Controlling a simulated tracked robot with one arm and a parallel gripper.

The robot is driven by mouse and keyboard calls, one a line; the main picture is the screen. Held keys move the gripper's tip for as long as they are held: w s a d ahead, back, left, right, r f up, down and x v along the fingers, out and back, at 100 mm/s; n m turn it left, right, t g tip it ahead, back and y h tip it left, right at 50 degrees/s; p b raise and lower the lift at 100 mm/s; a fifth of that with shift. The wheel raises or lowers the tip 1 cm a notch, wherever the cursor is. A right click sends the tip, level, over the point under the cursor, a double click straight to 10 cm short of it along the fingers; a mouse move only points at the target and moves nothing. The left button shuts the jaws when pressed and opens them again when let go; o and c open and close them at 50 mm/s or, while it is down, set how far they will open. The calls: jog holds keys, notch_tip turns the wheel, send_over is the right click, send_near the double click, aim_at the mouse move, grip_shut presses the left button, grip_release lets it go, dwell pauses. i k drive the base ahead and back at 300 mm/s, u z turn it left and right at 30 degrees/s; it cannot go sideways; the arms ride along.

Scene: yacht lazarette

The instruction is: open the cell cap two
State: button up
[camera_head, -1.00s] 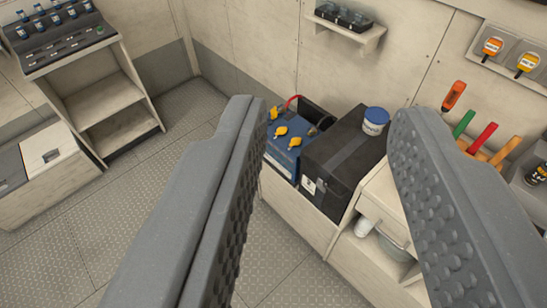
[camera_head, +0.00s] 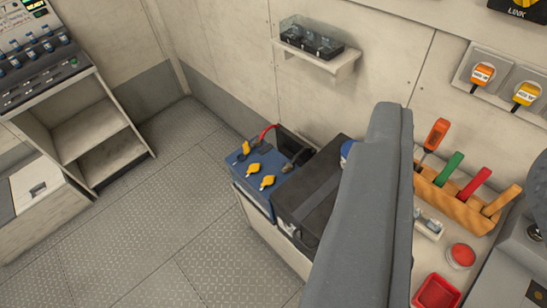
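A blue battery-like box (camera_head: 262,195) stands left of centre, with yellow winged caps on its top. One yellow cap (camera_head: 254,169) sits at the middle left and another cap (camera_head: 267,183) just in front of it. A third yellow piece (camera_head: 245,148) stands more upright at the back, near a red cable (camera_head: 266,132). I see no numbers, so I cannot tell which is cell cap two. My gripper (camera_head: 390,110) shows as one grey upright shape right of the box, apart from the caps. I cannot tell whether this is one finger or both together.
A black case (camera_head: 305,200) adjoins the blue box on its right, partly behind my gripper. A wall shelf (camera_head: 340,65) hangs above. A wooden rack (camera_head: 455,208) with coloured handles and a red tray (camera_head: 437,291) are at right. The floor at left is clear.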

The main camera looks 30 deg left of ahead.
aim_at(254, 168)
jog(key=u, duration=0.3)
jog(key=i, duration=1.05)
jog(key=u, duration=0.75)
